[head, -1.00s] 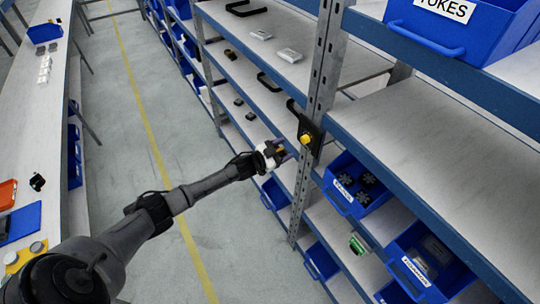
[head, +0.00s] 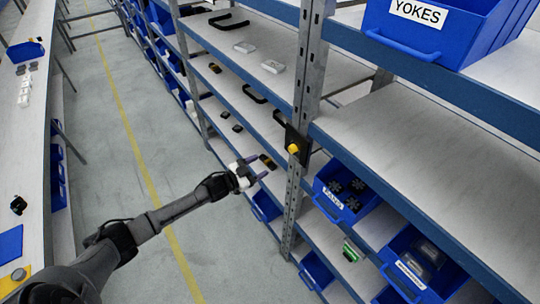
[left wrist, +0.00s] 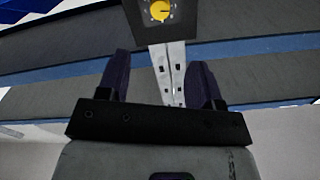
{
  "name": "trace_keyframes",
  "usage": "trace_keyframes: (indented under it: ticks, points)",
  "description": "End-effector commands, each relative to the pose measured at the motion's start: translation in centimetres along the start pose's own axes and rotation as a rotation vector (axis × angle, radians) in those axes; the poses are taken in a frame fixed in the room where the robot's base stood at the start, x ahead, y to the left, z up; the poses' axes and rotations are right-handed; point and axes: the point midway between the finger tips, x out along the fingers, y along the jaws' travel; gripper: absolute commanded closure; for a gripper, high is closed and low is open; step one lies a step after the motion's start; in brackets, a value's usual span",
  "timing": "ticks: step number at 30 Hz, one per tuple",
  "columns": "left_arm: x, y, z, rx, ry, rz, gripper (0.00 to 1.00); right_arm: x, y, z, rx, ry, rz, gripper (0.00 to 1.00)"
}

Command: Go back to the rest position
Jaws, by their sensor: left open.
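My left gripper (head: 257,168) reaches in from the lower left in the head view, over the aisle in front of the shelf rack. Its two purple fingers are apart. In the left wrist view the gripper (left wrist: 160,85) shows both dark fingers spread, with only the grey rack post (left wrist: 168,68) seen between them. A black box with a yellow knob (head: 293,149) is mounted on that post; it also shows at the top of the wrist view (left wrist: 160,11). It stands apart from the fingers. My right gripper is out of view.
The shelf rack (head: 420,125) fills the right side, with blue bins, including the YOKES bin (head: 400,40) and a bin of black parts (head: 345,190). A long white table (head: 30,130) runs along the left. The aisle floor (head: 120,160) between is clear.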

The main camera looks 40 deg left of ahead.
Motion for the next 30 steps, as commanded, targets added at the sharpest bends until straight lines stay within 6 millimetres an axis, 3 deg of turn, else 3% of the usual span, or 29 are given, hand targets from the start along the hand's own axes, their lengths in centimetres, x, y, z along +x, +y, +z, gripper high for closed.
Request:
trace_keyframes:
  ticks: [11,17,20,25,30]
  points:
    - [0.0,-0.2,0.6,0.038,-0.033,-0.012,0.40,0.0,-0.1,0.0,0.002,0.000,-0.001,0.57]
    - [-0.8,-1.9,4.9,0.131,-0.327,-0.103,0.40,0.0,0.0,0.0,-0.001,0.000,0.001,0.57]
    - [-1.5,-2.1,5.5,0.186,-0.498,-0.141,0.40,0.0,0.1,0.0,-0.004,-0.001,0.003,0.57]
    - [-2.6,-1.1,3.3,0.259,-0.725,-0.179,0.40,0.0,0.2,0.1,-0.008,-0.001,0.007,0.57]
    - [-4.8,4.0,-1.5,0.251,-0.896,-0.161,0.40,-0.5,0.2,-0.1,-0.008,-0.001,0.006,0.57]
